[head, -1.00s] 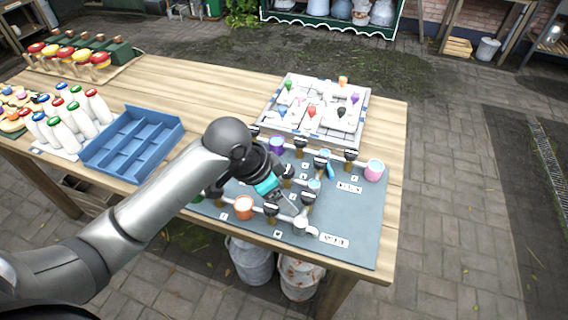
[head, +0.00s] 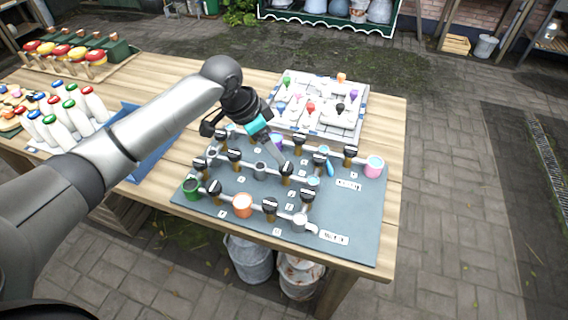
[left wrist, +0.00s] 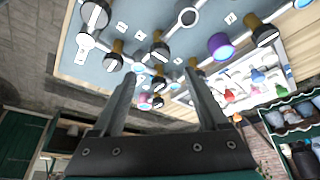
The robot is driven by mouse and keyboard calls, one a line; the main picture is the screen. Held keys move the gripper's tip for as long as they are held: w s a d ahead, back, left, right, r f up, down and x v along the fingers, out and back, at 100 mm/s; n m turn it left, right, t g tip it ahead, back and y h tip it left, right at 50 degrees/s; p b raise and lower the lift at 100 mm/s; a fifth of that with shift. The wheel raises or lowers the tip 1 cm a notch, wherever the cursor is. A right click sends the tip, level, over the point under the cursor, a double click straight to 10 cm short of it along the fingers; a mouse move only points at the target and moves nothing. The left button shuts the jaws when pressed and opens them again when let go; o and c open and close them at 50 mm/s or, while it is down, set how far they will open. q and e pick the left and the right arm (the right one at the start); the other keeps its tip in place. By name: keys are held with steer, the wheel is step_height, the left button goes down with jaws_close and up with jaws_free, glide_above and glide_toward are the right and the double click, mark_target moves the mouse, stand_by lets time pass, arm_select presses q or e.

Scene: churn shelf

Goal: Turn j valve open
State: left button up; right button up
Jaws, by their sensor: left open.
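A grey-blue board (head: 345,205) on the table carries pipes with several black-topped valves and small white letter tags. The letters are too small to read, so I cannot tell which valve is j. One valve (head: 286,170) stands just below my left gripper (head: 279,157) in the head view; whether they touch is unclear. In the left wrist view the left gripper (left wrist: 160,78) is open, its two fingers apart, with several valves showing beyond them. My right gripper is not in view.
Coloured cups sit on the pipes: green (head: 191,188), orange (head: 242,206), pink (head: 374,167) and purple (head: 277,139). Behind the board is a pale tray (head: 362,128) with coloured pieces. A blue divided tray (head: 150,165) and several bottles (head: 82,108) stand left.

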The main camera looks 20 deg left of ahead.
mark_target(286, 166)
arm_select(q)
steer(key=b+x, duration=0.1)
steer(key=x, duration=0.7)
steer(key=shift+w+f, duration=0.1)
steer(key=shift+f, duration=0.1)
jaws_close()
